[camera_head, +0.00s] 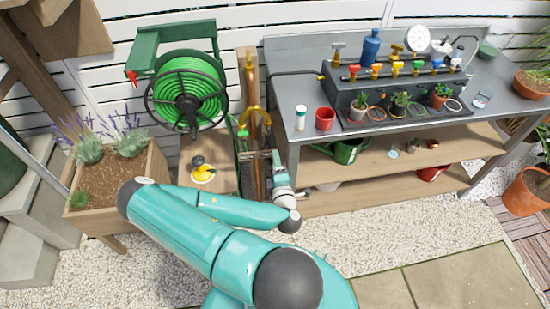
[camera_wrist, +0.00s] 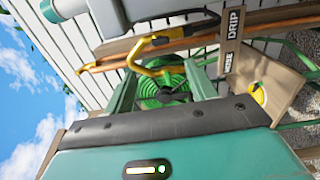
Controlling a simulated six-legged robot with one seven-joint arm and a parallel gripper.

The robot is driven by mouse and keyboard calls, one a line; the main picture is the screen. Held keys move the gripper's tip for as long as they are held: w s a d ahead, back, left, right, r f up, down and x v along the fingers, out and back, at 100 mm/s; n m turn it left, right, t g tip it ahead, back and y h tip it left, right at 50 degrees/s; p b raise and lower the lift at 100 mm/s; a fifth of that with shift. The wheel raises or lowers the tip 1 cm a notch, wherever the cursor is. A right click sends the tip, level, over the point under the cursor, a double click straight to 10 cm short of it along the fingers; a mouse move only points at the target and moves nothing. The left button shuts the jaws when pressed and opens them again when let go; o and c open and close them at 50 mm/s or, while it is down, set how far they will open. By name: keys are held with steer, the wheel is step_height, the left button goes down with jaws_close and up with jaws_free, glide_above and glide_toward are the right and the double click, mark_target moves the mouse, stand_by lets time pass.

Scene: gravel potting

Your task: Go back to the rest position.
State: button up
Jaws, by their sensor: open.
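My teal arm folds across the front of the head view, and its wrist ends in my gripper (camera_head: 279,168), small and partly lost against the things behind it. My gripper is open, and nothing shows held in it. It is in front of the tool rail, between the hose reel and the bench.
A green hose reel (camera_head: 187,92) hangs on the white fence, and shows in the wrist view (camera_wrist: 163,84). A grey bench (camera_head: 290,97) with valves and pots stands right. A lavender planter (camera_head: 110,212) stands left. Gravel (camera_head: 400,235) in front is open.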

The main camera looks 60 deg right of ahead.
stand_by(0.6)
steer(key=w+a+f+m+g+y, duration=0.25)
steer(key=w+a+m+g, duration=0.4)
steer(key=w+m, duration=0.4)
steer(key=w+a+r+m+y, duration=0.1)
steer(key=w+a+r+y, duration=0.3)
steer(key=a+r, duration=0.3)
steer(key=w+a+r+m+y, duration=0.1)
steer(key=w+a+r+y, duration=0.3)
steer(key=a, duration=0.4)
steer(key=s+a+r+n+y, duration=0.25)
steer(key=a+r, duration=0.65)
steer(key=r, duration=0.5)
steer(key=s+a+r, duration=0.2)
steer(key=s+r, duration=0.4)
steer(key=s, duration=0.1)
steer(key=s+a+r+n, duration=0.1)
steer(key=s+a+r, duration=0.2)
steer(key=s+r, duration=0.3)
steer(key=shift+s+r, duration=0.2)
steer(key=shift+s, duration=0.5)
